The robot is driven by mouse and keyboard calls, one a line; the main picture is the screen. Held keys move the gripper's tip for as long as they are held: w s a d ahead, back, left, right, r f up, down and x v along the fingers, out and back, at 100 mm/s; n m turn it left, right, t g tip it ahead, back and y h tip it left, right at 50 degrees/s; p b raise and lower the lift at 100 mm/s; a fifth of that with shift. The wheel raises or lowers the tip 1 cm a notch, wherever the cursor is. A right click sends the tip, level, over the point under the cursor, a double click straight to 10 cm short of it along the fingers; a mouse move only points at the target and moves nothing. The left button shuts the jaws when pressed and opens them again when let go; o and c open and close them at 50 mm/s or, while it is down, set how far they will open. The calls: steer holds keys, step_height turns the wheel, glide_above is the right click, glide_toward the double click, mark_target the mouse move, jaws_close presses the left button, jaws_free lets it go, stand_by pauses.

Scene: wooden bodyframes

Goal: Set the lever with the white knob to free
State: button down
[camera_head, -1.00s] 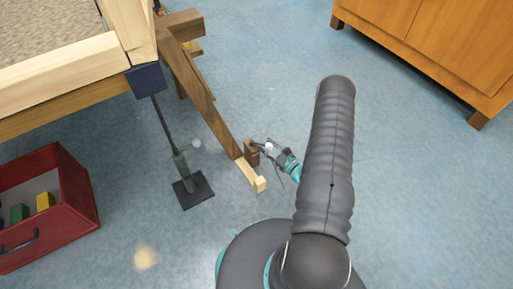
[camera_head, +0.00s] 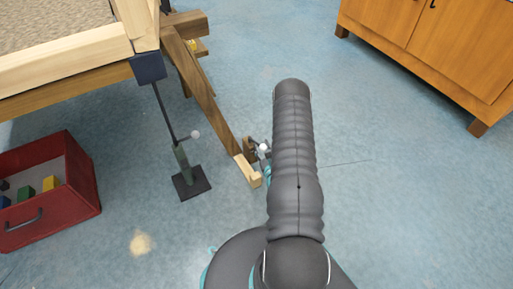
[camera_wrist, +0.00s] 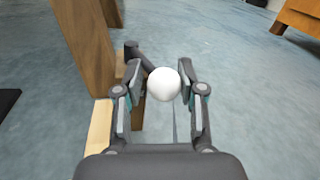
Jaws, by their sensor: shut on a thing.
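A white ball knob (camera_wrist: 164,84) sits between the fingertips of my gripper (camera_wrist: 164,78) in the wrist view, with the fingers shut on it. A short dark lever (camera_wrist: 143,58) runs from the knob up and left towards a brown wooden post. In the head view this knob (camera_head: 263,147) shows beside the small wooden block, and my arm hides most of the gripper. No lever marking is readable.
A brown wooden beam (camera_head: 205,90) slopes down to a pale foot block (camera_head: 247,170) beside my gripper. A red bin (camera_head: 75,185) with coloured blocks stands left. A wooden cabinet (camera_head: 440,50) stands at the back right. Blue floor between them is clear.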

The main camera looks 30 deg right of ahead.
steer(key=shift+d+r, duration=0.1)
steer(key=shift+d, duration=0.2)
steer(key=c, duration=0.7)
jaws_free()
steer(key=shift+s, duration=0.1)
steer(key=shift+a, duration=0.15)
steer(key=shift+r, duration=4.95)
